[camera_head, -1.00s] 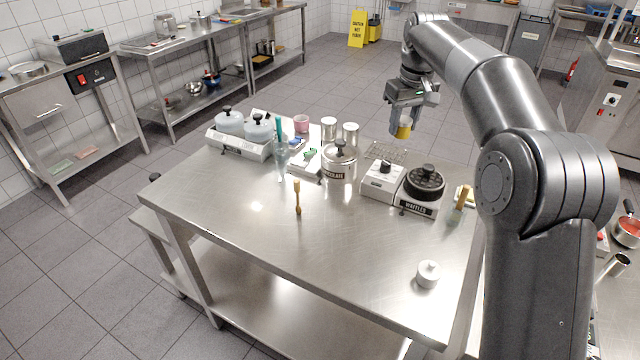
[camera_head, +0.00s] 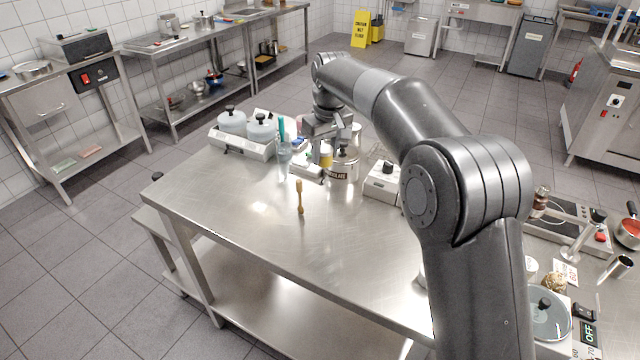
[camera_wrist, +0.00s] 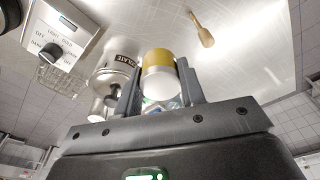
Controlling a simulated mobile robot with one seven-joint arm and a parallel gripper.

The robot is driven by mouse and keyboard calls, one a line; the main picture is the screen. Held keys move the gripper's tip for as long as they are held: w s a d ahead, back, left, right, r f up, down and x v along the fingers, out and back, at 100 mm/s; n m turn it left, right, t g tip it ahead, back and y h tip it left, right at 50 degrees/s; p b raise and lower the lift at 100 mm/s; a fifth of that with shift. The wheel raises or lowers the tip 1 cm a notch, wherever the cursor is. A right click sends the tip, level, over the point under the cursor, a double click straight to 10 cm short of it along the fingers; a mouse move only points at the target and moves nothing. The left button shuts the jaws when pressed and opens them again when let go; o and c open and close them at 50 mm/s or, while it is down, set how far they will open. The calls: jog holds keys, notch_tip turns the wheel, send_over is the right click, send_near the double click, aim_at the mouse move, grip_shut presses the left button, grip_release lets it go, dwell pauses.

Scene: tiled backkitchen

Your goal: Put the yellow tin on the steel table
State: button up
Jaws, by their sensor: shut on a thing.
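The yellow tin (camera_wrist: 160,66), a short cylinder with a pale end, is held between the two fingers of my gripper (camera_wrist: 160,95) in the wrist view. In the head view the tin (camera_head: 326,160) shows small below my gripper (camera_head: 325,148). My gripper is shut on it and holds it over the back part of the steel table (camera_head: 240,205), beside the chocolate pot (camera_head: 344,168). I cannot tell the exact height of the tin above the table.
A two-pot warmer (camera_head: 240,145) stands at the back left of the table. A white waffle appliance (camera_head: 382,182) is right of the pot. The table's front left is clear.

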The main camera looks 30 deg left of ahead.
aim_at(321, 164)
jog(key=f, duration=0.2)
jog(key=a+f, duration=0.1)
jog(key=f, duration=0.1)
jog(key=shift+s, duration=0.15)
jog(key=s+a+f, duration=0.1)
jog(key=a+f, duration=0.1)
jog(key=a, duration=0.1)
jog(key=s+a+f, duration=0.1)
jog(key=a+f, duration=0.1)
jog(key=a, duration=0.1)
jog(key=s+a+f, duration=0.1)
jog(key=a+f, duration=0.1)
jog(key=a, duration=0.2)
jog(key=shift+s+f, duration=0.15)
jog(key=shift+f, duration=2.15)
jog(key=shift+f, duration=0.15)
jog(key=o, duration=1)
notch_tip(321, 164, up, 12)
jog(key=d, duration=0.1)
jog(key=shift+s, duration=0.35)
